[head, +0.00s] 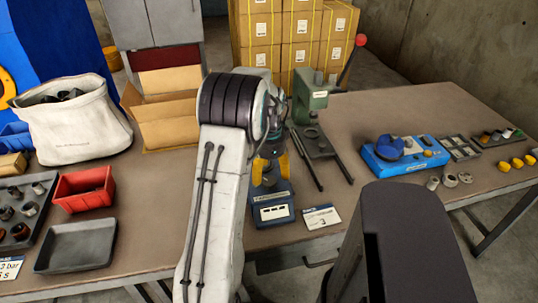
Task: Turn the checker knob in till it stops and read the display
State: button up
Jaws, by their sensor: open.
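The checker (271,204) is a small blue device on the table, just right of my arm. Its front face has a pale display (274,212), too small to read here. My gripper (270,172), with yellow fingers, points down at the top of the checker. Its fingers are open, one to each side of the checker's upper part. The knob is hidden by my gripper and arm, so I cannot tell whether the fingers touch it.
A green press (309,100) with a red-balled lever stands close behind. A printed card (321,217) lies right of the checker. A blue fixture (405,155) is further right. A red bin (85,188), dark tray (76,247) and white sack (73,125) are left.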

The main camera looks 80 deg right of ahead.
aim_at(269, 180)
notch_tip(269, 180, up, 8)
dwell(0.5)
jog(key=shift+r, duration=0.1)
jog(key=shift+r, duration=0.1)
